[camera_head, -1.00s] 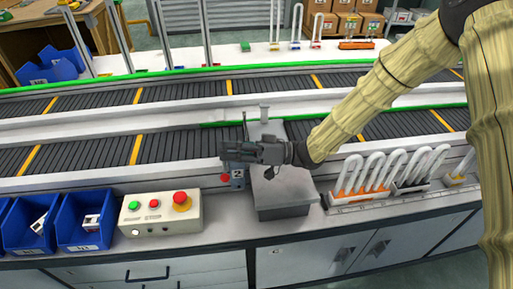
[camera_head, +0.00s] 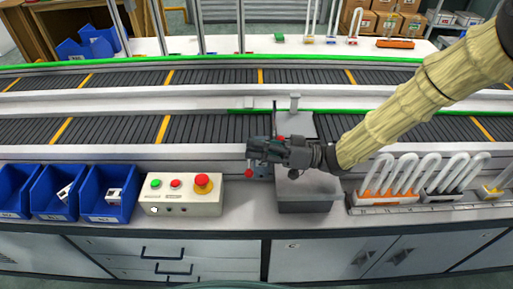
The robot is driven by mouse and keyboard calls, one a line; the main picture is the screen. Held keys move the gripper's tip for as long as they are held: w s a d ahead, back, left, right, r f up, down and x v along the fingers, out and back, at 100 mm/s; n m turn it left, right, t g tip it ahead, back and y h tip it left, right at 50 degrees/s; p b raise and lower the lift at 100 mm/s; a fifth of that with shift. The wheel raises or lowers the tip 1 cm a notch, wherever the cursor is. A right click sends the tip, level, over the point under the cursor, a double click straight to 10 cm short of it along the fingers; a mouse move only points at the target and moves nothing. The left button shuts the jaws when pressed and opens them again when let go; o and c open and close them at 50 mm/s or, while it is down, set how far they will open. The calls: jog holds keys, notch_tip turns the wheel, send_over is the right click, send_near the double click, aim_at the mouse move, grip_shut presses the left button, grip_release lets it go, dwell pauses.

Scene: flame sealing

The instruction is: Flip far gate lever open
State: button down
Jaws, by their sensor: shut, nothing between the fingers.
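My gripper (camera_head: 253,151) is shut and empty. It reaches in from the right, over the near edge of the near conveyor. Below its fingers a small red knob (camera_head: 248,173) shows beside a small metal bracket. Behind it, a grey gate plate (camera_head: 302,126) crosses the near conveyor, with a short post (camera_head: 294,103) at its far end. A thin upright rod (camera_head: 275,118) and a small red spot show just behind the gripper. I cannot tell which of these is the far gate lever, nor its position. The gripper hides part of this area.
A grey box (camera_head: 306,197) stands below the gripper on the counter. A control panel (camera_head: 184,195) with a red stop button and blue bins (camera_head: 108,192) are at left. Racks of white hoops (camera_head: 386,198) are at right. The far conveyor (camera_head: 200,78) is clear.

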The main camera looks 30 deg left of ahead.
jog(key=shift+r, duration=0.1)
notch_tip(320, 180, up, 10)
dwell(0.6)
dwell(0.5)
